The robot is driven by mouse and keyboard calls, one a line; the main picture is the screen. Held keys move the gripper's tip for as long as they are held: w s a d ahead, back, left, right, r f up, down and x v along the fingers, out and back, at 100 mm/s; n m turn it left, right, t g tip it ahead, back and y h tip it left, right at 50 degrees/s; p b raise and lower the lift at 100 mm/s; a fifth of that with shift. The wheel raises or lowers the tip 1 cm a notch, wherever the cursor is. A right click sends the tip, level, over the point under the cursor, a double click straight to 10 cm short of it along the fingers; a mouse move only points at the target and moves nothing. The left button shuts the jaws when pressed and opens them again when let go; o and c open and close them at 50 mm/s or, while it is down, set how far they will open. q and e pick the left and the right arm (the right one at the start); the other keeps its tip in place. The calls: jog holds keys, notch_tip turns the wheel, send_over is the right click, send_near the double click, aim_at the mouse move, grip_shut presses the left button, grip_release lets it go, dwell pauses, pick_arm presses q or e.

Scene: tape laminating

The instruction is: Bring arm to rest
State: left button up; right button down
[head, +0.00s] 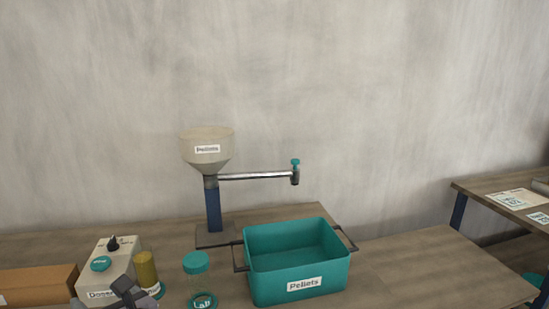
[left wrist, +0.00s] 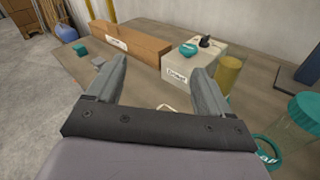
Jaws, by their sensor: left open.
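My left gripper (head: 128,293) is at the bottom left of the head view, in front of the doser box (head: 108,265). In the left wrist view its two fingers (left wrist: 156,80) stand wide apart with nothing between them. The beige doser box (left wrist: 193,68), with a teal button and dark knob, lies beyond the fingertips, apart from them. My right gripper is not in either view.
A teal Pellets bin (head: 295,262) stands right of a teal-lidded jar (head: 197,280). The Pellets hopper (head: 206,150) with its side pipe is behind. A brown box (head: 38,284) lies left. The table's right side is bare.

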pick_arm(q)
jog(key=s+d+f+m+t+h+p, duration=0.1)
jog(key=d+m+t+h, duration=0.45)
jog(key=m, duration=0.85)
jog(key=s+d+f+m+t+h+p, duration=0.15)
jog(key=d+m+t+h, duration=0.35)
jog(key=m, duration=1)
jog(key=s+f+m+g+h, duration=0.5)
jog(key=s+f+m+g, duration=0.4)
jog(key=s+f+m, duration=0.6)
notch_tip(320, 180, down, 4)
jog(key=m, duration=0.3)
jog(key=shift+h, duration=0.35)
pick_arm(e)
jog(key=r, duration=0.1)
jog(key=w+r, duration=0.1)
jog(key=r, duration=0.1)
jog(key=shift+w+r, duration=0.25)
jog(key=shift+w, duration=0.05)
pick_arm(q)
jog(key=shift+r, duration=0.1)
